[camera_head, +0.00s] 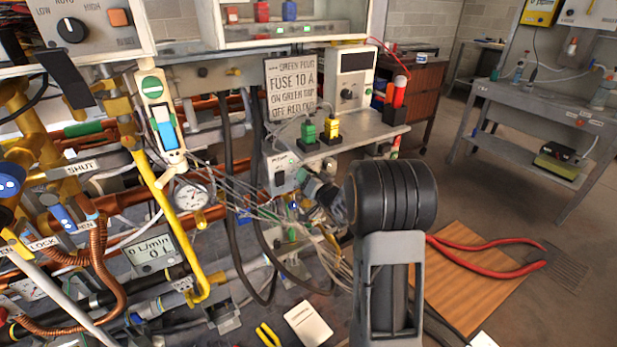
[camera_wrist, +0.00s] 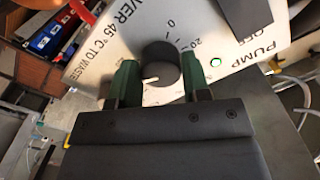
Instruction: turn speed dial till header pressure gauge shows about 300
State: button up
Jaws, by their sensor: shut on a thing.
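The black speed dial (camera_wrist: 160,60) sits on a pale panel in the wrist view. Its white mark points to the lower left, and "0" and "20" are printed above it. My gripper (camera_wrist: 160,80) is shut on the dial, one green fingertip on each side. In the head view my gripper is mostly hidden behind my arm. A round white gauge (camera_head: 190,196) stands left of centre among the pipes; its name and exact needle reading are too small to read.
The panel has "PUMP", "OFF" and a lit green lamp (camera_wrist: 216,62). In the head view, a flow display (camera_head: 152,250), a yellow pipe (camera_head: 165,200) and loose wires crowd the left. Red-handled pliers (camera_head: 490,262) lie on a wooden board at right.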

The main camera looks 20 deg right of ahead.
jog(key=o, duration=0.9)
jog(key=s, duration=0.4)
jog(key=s+d, duration=0.1)
jog(key=s, duration=0.8)
jog(key=shift+s+d+p, duration=0.3)
jog(key=shift+s+p, duration=0.05)
jog(key=shift+p, duration=0.05)
